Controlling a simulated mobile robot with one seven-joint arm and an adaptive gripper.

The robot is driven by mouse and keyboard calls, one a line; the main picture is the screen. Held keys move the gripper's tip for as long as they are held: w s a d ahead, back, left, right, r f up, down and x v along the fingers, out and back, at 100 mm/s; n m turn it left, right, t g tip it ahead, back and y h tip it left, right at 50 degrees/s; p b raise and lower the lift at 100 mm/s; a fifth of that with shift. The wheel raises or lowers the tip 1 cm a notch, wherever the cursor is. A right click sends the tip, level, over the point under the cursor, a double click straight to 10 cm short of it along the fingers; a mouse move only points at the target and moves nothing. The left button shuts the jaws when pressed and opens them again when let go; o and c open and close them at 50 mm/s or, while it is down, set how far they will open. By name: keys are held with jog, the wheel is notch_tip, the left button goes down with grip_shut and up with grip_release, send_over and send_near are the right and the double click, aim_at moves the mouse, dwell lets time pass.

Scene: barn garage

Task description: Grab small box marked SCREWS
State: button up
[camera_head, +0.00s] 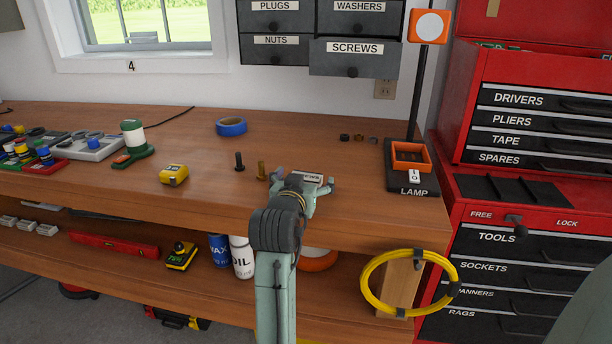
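The SCREWS drawer (353,58) is the lower right one of the grey wall drawers and sticks out further than the others. My gripper (306,181) is over the front part of the workbench, well below that drawer. Its fingers are spread apart, so it looks open. A small grey box with a white label (313,176) shows between and just beyond the fingers. The label is too small to read, and my gripper hides part of the box. I cannot tell whether a finger touches it.
A yellow tape measure (173,175) and blue tape roll (231,127) lie further left. The lamp (413,187) stands right, near the red tool chest (461,185). The bench's back middle is mostly clear.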

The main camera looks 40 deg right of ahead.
jog(key=shift+w+d+f, duration=0.15)
jog(key=shift+w+d, duration=0.25)
jog(key=shift+w, duration=0.05)
jog(key=shift+c, duration=0.5)
jog(key=c, duration=1.2)
